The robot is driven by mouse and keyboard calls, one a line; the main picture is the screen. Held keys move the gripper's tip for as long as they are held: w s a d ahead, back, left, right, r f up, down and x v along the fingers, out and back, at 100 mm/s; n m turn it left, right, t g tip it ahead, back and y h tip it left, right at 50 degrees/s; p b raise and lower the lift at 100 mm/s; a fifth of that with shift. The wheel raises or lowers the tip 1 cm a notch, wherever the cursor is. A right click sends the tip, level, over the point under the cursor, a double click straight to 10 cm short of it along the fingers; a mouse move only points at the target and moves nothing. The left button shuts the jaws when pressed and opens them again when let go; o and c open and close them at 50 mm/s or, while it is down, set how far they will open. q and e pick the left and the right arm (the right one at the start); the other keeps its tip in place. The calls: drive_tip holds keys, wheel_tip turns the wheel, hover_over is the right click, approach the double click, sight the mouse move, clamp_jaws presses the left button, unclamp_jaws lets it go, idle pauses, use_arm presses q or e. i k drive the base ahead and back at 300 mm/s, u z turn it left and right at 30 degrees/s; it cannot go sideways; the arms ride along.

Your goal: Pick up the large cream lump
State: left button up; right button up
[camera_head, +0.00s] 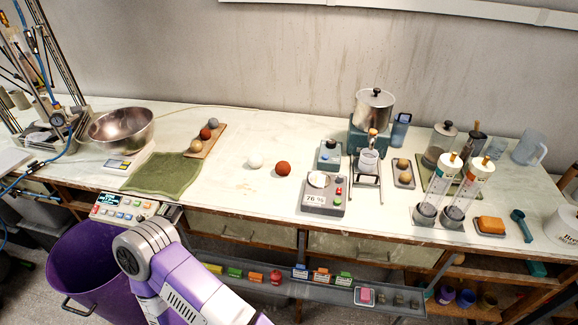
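A pale cream-white round lump (255,161) sits on the pale worktop, left of the middle. A reddish-brown lump (283,168) of similar size lies just to its right, with a small gap between them. A wooden board (212,140) behind and left carries a grey, a dark red and a tan ball. A purple and white link of one of my arms (185,275) shows at the bottom, in front of the bench and below the lump. Neither of my grippers can be made out.
A scale (323,198) stands right of the lumps, with a metal pot (373,108) behind it. Two upright cylinders (435,185) stand farther right. A green cloth (160,173) and steel bowl (122,128) are left. Bare worktop surrounds the two lumps.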

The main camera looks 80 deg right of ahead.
sight(255, 161)
drive_tip(key=k, duration=0.15)
drive_tip(key=z, duration=1.2)
